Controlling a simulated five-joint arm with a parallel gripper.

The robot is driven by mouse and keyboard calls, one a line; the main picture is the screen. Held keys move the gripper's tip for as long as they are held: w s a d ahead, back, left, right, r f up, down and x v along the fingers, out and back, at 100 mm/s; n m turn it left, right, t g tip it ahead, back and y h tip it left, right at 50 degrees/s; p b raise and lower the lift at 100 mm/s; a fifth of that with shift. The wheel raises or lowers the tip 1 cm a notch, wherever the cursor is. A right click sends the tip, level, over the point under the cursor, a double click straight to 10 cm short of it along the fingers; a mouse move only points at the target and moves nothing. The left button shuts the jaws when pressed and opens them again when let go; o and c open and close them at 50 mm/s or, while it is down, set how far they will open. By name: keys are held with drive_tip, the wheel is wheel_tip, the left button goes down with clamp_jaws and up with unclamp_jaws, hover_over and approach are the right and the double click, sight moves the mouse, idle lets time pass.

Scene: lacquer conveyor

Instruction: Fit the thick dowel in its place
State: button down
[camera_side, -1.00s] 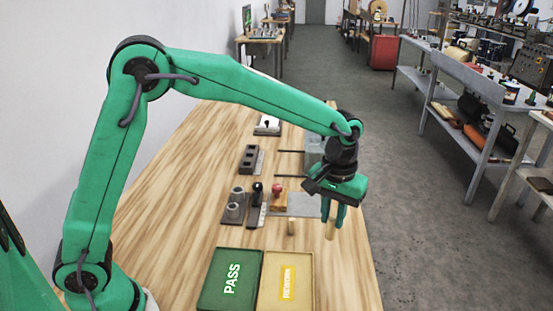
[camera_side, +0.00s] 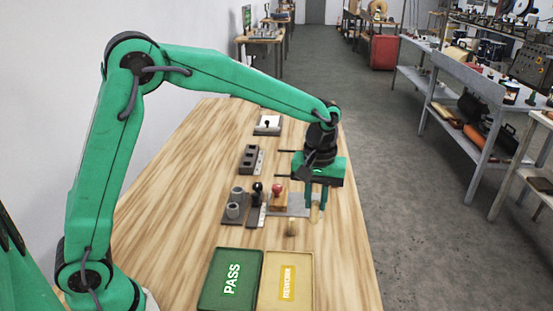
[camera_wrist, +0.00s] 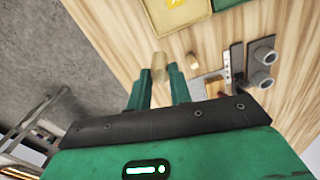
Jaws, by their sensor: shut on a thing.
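My gripper (camera_side: 316,205) is shut on a pale wooden dowel (camera_side: 315,215), held upright above the right side of the table. In the wrist view the held dowel (camera_wrist: 159,67) sticks out between the green fingers. A second, short pale dowel (camera_side: 291,228) stands on the table, left of and nearer than the gripper; it also shows in the wrist view (camera_wrist: 192,61). I cannot tell which dowel is thicker. A dark holder with two grey round sockets (camera_side: 237,192) stands farther left. It shows at the right in the wrist view (camera_wrist: 264,56); the socket insides are unclear.
A black-handled tool (camera_side: 257,189) and a red-knobbed stamp (camera_side: 277,189) stand between sockets and gripper. A block with square openings (camera_side: 249,158) is behind. The green PASS tray (camera_side: 208,290) and yellow REWORK tray (camera_side: 309,290) lie in front. Left tabletop is clear.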

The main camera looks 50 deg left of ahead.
drive_tip(key=s+a+r+n, duration=0.1)
drive_tip(key=s+a+n, duration=0.1)
drive_tip(key=a+n, duration=1.1)
drive_tip(key=a, duration=0.6)
drive_tip(key=shift+s+r, duration=0.15)
drive_tip(key=shift+s, duration=0.2)
approach(238, 194)
drive_tip(key=w+a+f, duration=0.1)
drive_tip(key=a, duration=0.1)
drive_tip(key=shift+d+f, duration=0.15)
drive_tip(key=shift+f, duration=2.05)
drive_tip(key=shift+f, duration=0.15)
drive_tip(key=c, duration=1.3)
unclamp_jaws()
